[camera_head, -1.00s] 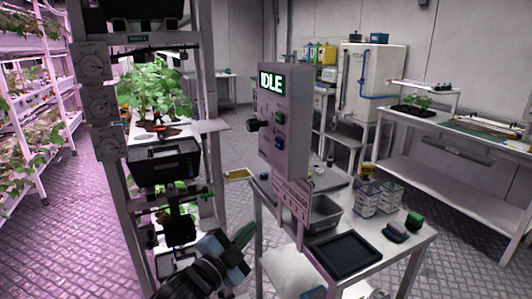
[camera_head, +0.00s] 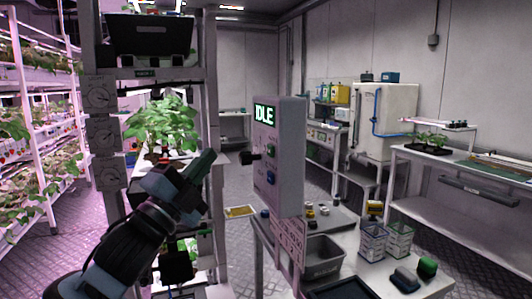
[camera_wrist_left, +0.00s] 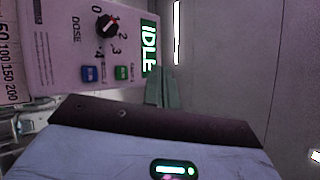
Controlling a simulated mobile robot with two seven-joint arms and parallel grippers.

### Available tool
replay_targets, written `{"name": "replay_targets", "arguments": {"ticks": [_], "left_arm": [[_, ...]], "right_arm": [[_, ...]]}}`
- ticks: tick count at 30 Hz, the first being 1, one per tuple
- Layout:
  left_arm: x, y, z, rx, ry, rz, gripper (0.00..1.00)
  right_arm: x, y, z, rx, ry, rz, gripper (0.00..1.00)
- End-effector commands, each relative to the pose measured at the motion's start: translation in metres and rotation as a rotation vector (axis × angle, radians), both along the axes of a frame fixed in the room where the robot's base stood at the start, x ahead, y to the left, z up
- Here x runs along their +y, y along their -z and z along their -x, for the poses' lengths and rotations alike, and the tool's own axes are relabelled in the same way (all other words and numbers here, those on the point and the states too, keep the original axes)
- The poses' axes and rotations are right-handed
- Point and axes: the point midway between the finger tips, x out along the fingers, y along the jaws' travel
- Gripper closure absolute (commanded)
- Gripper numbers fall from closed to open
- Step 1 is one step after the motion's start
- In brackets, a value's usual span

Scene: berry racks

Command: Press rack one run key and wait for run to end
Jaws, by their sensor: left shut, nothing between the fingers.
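The grey control box (camera_head: 280,150) stands on a post, its display (camera_head: 264,113) lit with "IDLE". Its face carries a black knob (camera_head: 250,157), a green key (camera_head: 271,149) and a blue key (camera_head: 270,177). In the left wrist view the display (camera_wrist_left: 149,47), knob (camera_wrist_left: 107,26), green key (camera_wrist_left: 122,72) and blue key (camera_wrist_left: 90,73) show sideways; the key labels are too small to read. My left gripper (camera_head: 207,160) is shut and empty, left of the box and apart from it. Its fingers (camera_wrist_left: 164,88) show beside the display in the wrist view. My right gripper is out of view.
A plant rack (camera_head: 213,120) stands close on the left, behind my left arm. A white table (camera_head: 375,275) beside the box holds a grey bin (camera_head: 322,255), punnets and small items. Open floor lies behind, between the rack and far benches.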

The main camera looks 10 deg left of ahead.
Motion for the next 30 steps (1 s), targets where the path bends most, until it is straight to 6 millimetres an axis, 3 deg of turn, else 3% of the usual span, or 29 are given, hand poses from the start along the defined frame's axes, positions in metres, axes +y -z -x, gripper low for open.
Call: {"name": "replay_targets", "arguments": {"ticks": [11,24,30], "left_arm": [[-0.007,0.001,-0.005,0.002,0.001,0.004,1.00],[-0.051,0.002,-0.035,0.003,0.002,0.005,1.00],[-0.066,0.000,-0.045,0.001,0.002,0.002,1.00]], "right_arm": [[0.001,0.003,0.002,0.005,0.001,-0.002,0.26],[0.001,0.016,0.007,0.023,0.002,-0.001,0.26],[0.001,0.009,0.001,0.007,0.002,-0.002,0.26]]}}
